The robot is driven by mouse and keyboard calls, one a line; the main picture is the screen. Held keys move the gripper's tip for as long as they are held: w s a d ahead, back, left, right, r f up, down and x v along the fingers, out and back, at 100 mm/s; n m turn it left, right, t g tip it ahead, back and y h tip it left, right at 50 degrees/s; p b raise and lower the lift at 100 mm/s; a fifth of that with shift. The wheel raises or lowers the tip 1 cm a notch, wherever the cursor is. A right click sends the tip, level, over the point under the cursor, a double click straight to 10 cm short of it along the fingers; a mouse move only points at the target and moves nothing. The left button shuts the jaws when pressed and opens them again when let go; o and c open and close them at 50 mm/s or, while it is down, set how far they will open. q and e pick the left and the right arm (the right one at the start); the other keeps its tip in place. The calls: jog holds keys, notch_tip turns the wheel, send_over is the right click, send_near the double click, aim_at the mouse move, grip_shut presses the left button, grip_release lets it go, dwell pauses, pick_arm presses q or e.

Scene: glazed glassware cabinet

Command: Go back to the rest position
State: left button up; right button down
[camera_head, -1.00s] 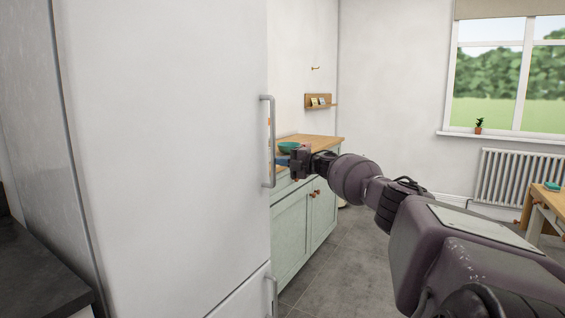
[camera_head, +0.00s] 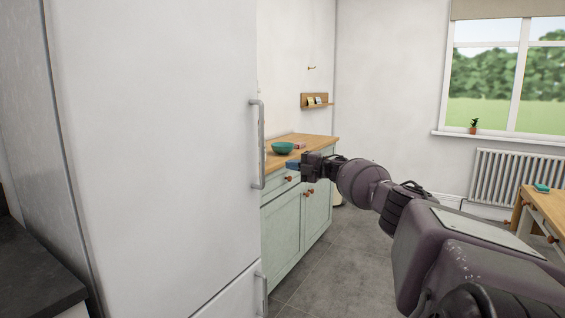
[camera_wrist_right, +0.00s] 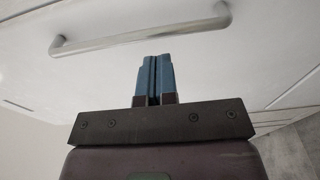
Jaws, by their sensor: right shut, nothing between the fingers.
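My right gripper (camera_head: 292,164) reaches in from the lower right in the head view, its blue fingertips just right of the fridge door handle (camera_head: 258,145). In the right wrist view the blue fingers (camera_wrist_right: 154,80) are closed together with nothing between them. The handle (camera_wrist_right: 140,36) crosses above the fingertips in that view, and the fingers look apart from it. The white fridge (camera_head: 155,140) has its doors closed. My left gripper is not in view.
Behind my right gripper stands a green cabinet (camera_head: 285,225) with a wooden top bearing a teal bowl (camera_head: 283,148). A wooden table (camera_head: 546,208) is at the right edge. A dark counter (camera_head: 35,265) is at lower left. Grey floor (camera_head: 345,265) between is clear.

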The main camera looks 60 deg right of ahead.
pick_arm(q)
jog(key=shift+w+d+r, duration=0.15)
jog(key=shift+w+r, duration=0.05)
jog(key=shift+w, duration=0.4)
pick_arm(e)
jog(key=s+d, duration=0.2)
jog(key=s, duration=0.1)
jog(key=s+d, duration=0.1)
jog(key=shift+s+d+f, duration=0.1)
jog(key=shift+s, duration=0.3)
